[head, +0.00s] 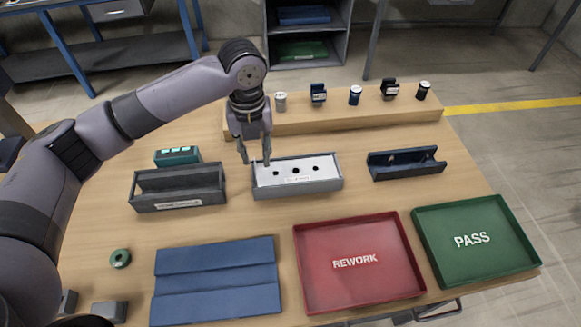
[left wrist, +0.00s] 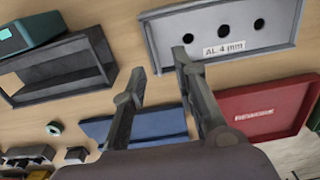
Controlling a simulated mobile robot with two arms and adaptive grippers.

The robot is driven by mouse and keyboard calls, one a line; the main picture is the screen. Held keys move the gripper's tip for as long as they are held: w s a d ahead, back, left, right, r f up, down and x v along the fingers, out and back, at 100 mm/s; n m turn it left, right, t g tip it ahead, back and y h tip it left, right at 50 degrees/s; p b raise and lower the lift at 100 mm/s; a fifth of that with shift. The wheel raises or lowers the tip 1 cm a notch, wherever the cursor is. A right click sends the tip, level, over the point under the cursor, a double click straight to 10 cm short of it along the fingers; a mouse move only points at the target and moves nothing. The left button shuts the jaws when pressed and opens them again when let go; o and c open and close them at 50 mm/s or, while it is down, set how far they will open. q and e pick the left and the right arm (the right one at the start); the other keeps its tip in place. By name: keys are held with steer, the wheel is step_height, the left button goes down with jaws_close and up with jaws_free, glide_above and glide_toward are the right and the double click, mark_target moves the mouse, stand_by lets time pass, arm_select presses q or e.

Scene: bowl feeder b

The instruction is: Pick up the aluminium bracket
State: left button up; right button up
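I cannot make out an object that is clearly the aluminium bracket. My left gripper (head: 255,160) points down over the box's left end. Its fingers are apart with nothing between them, also in the left wrist view (left wrist: 158,63). I cannot tell whether a fingertip touches the box. A dark blue channel-shaped piece (head: 405,174) lies to the right. My right gripper is not in view.
A dark open bin (head: 180,203) and a teal device (head: 178,155) stand left of the box. A blue mat (head: 216,280), a red REWORK tray (head: 357,288) and a green PASS tray (head: 476,270) lie in front. A wooden riser (head: 340,118) holds several small parts behind.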

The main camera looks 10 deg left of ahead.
arm_select(q)
steer(key=shift+f, duration=0.2)
steer(key=f, duration=0.1)
steer(key=f+p, duration=0.1)
steer(key=f, duration=0.3)
steer(key=shift+s+a+p, duration=0.1)
steer(key=shift+a+p, duration=0.25)
steer(key=shift+p, duration=0.05)
steer(key=shift+f, duration=0.15)
steer(key=shift+c, duration=0.4)
steer(key=c, duration=0.5)
jaws_close()
